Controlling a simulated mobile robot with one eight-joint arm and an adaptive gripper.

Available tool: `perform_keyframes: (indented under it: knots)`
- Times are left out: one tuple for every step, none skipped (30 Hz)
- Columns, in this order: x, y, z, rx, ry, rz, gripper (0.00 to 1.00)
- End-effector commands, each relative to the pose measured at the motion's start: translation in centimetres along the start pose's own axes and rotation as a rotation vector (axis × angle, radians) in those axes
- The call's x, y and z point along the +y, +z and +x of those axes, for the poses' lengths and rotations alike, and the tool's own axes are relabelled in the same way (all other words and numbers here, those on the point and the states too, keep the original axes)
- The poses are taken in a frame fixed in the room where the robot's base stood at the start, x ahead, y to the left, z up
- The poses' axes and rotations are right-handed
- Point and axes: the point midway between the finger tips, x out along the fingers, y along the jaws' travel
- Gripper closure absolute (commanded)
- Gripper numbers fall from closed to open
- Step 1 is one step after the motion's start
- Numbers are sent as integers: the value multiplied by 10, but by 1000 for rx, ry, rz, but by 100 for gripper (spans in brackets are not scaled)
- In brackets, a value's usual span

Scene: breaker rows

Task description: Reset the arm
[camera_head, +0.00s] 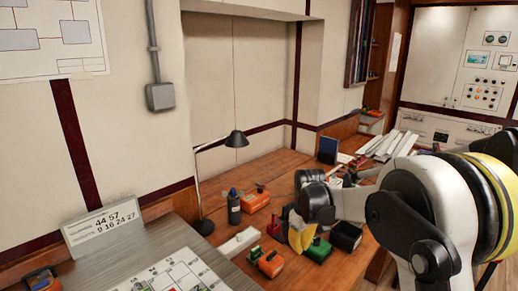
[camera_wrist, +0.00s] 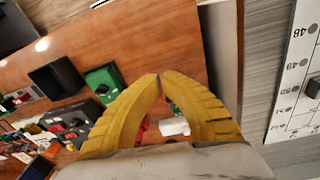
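My gripper (camera_head: 300,238) hangs over the wooden workbench (camera_head: 272,170) in the head view, its yellow fingers pointing down. In the wrist view my gripper (camera_wrist: 161,77) shows two curved yellow fingers whose tips meet. Nothing is held between them; bench items show through the gap behind the tips. My arm reaches in from the right and hides part of the bench. The gripper is to the right of the white breaker panel (camera_head: 178,277), apart from it. The panel's numbered edge (camera_wrist: 300,75) is at the right of the wrist view.
Near my gripper are a green item (camera_head: 318,249), an orange item (camera_head: 270,263), a black bin (camera_head: 346,236) and a white block (camera_head: 239,241). A black lamp (camera_head: 203,226), a dark bottle (camera_head: 234,207) and a number sign (camera_head: 103,222) stand farther left.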

Motion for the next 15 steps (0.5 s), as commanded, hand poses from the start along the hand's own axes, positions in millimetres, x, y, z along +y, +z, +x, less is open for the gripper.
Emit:
perform_keyframes:
  knots:
    - [-5,13,-24,22,15,34,100]
    - [-8,20,-38,38,25,56,100]
    - [-12,30,-54,58,37,86,100]
    - [-15,38,-65,73,46,110,100]
    - [-18,46,-76,90,55,132,100]
    - [-23,57,-90,111,66,162,100]
    - [-27,66,-99,126,74,185,100]
    - [-31,74,-108,143,82,207,100]
    - [-38,86,-119,165,91,236,100]
    - [-42,95,-126,181,99,259,100]
    - [-47,105,-133,198,105,281,100]
    - [-54,117,-141,220,114,310,100]
    - [-59,127,-146,238,121,332,100]
    - [-65,137,-150,255,126,355,100]
    - [-72,149,-156,278,134,384,100]
